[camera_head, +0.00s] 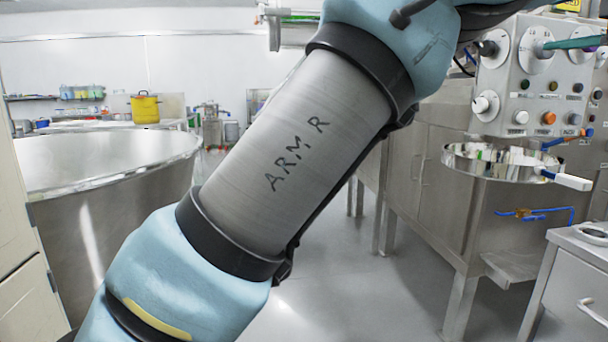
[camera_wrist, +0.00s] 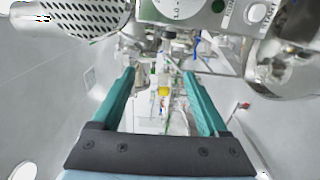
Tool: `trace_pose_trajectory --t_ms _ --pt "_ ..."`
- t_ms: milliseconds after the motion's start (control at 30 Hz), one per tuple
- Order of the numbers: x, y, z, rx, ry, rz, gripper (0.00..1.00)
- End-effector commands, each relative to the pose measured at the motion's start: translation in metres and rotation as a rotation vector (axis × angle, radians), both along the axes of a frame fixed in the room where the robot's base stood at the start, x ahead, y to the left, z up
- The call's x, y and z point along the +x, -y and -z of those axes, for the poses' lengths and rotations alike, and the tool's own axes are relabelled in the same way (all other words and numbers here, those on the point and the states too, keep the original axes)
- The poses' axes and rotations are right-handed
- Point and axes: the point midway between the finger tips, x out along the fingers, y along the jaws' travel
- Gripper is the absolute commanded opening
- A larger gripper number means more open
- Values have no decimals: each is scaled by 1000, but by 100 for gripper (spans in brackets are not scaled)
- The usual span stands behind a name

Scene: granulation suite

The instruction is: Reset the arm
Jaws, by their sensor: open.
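My arm crosses the middle of the head view from lower left to upper right, with a bare metal link marked "ARM R" between pale blue joints. My gripper (camera_wrist: 158,74) shows in the wrist view as two teal fingers set wide apart on a dark bar. Nothing is held between them. The wrist end of the arm runs out of the head view at the top, so the gripper's full pose is hidden there. A teal bar at the upper right of the head view may be one finger, but I cannot tell.
A large steel vessel (camera_head: 105,160) stands at the left. At the right are a control panel (camera_head: 545,75) with knobs, a round sieve pan (camera_head: 505,163) and a grey cabinet (camera_head: 580,270). A yellow pot (camera_head: 145,107) is on a back bench. Clear floor lies between.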

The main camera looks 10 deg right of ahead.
Motion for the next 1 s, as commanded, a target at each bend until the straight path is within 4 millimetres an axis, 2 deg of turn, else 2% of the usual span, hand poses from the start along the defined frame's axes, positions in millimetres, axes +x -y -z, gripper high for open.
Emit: trace_pose_trajectory --t_ms 33,367,467,667,767,867,900,1000 --pt "0 0 0 1 1 0 77" --pt "55 1 -11 79 140 62 77" --pt "77 1 -13 125 193 92 77" --pt "138 -8 -7 289 312 179 77" --pt "177 -20 10 425 358 242 77" --pt "223 -47 44 613 371 324 77" --pt "239 -61 63 691 361 362 77" --pt "271 -103 112 871 303 451 77"
